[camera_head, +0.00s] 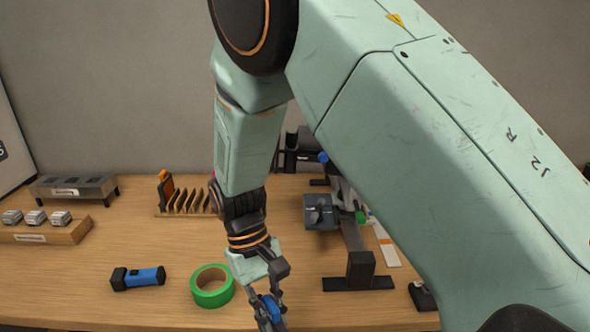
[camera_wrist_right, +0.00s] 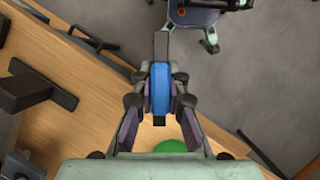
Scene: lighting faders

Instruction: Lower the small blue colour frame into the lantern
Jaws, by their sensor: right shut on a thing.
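My right gripper (camera_head: 269,311) is low over the front of the table, shut on a blue piece (camera_head: 271,307) that I take to be the small blue colour frame. In the right wrist view, the gripper (camera_wrist_right: 160,92) clasps this blue piece (camera_wrist_right: 160,82) from both sides, with dark ends sticking out beyond it. I cannot make out an opening in it. No lantern can be told for sure; a dark grey-blue box (camera_head: 319,212) stands at the back, near black gear (camera_head: 291,158) partly hidden by my right arm. My left gripper is out of view.
A green tape roll (camera_head: 212,286) lies just left of the gripper, with a blue-black torch (camera_head: 138,278) further left. A slotted wooden rack (camera_head: 185,212) stands behind. A black stand (camera_head: 358,283) is to the right. The table edge (camera_wrist_right: 100,54) crosses the wrist view.

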